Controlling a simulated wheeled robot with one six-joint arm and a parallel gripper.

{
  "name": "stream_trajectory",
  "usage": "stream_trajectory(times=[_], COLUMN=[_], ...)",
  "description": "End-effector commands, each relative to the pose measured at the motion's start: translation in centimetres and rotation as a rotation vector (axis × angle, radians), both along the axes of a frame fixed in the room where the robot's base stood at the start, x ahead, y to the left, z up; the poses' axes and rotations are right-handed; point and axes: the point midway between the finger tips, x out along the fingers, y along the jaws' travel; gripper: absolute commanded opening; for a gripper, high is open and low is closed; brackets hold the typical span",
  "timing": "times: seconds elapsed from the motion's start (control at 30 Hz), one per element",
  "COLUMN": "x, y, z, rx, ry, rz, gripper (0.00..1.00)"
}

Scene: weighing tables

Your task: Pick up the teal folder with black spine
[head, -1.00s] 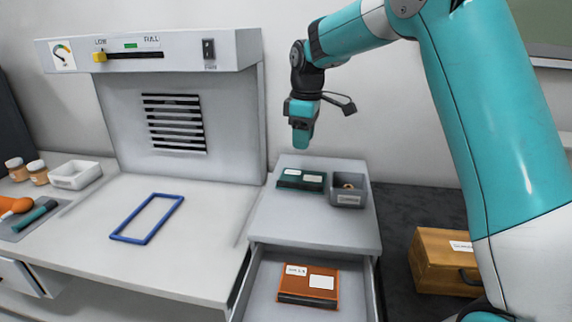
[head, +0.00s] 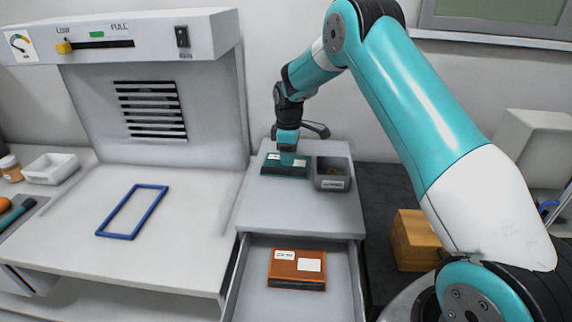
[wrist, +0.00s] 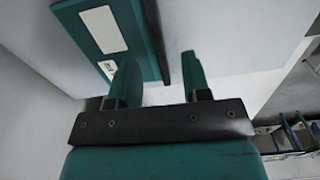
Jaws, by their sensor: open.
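The teal folder with the black spine (head: 285,172) lies flat on top of the drawer cabinet (head: 300,212), beside a grey bin. My gripper (head: 287,156) is pointing down just over the folder and hides part of it. In the wrist view, the folder (wrist: 128,55) shows two white labels, and its black spine runs between my two open fingers (wrist: 159,62). The left finger overlaps the folder's teal cover in the picture, and the right finger is past the spine. I cannot tell whether the fingers touch it. Nothing is held.
The grey bin (head: 332,181) stands close right of the folder. An orange folder (head: 297,269) lies in the open drawer (head: 240,285) below. A blue frame (head: 131,212) lies on the bench at left. A wooden box (head: 416,240) is right of the cabinet.

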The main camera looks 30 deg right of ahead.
Motion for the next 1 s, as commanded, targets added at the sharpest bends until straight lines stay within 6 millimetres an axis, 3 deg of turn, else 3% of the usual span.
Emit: stream_trajectory(times=[0.33,0.6,0.67,0.8,1.0], x=[-0.2,-0.1,-0.1,-0.1,-0.1], y=[-0.6,-0.6,-0.6,-0.6,-0.6], z=[-4.5,-5.1,-5.1,-5.1,-5.0], rx=[0.001,0.001,0.001,0.001,0.0], ry=[0.004,0.001,0.001,0.001,0.0], rz=[-0.003,-0.003,-0.003,-0.003,-0.003], gripper=[0.44,0.44,0.34,0.02,0.0])
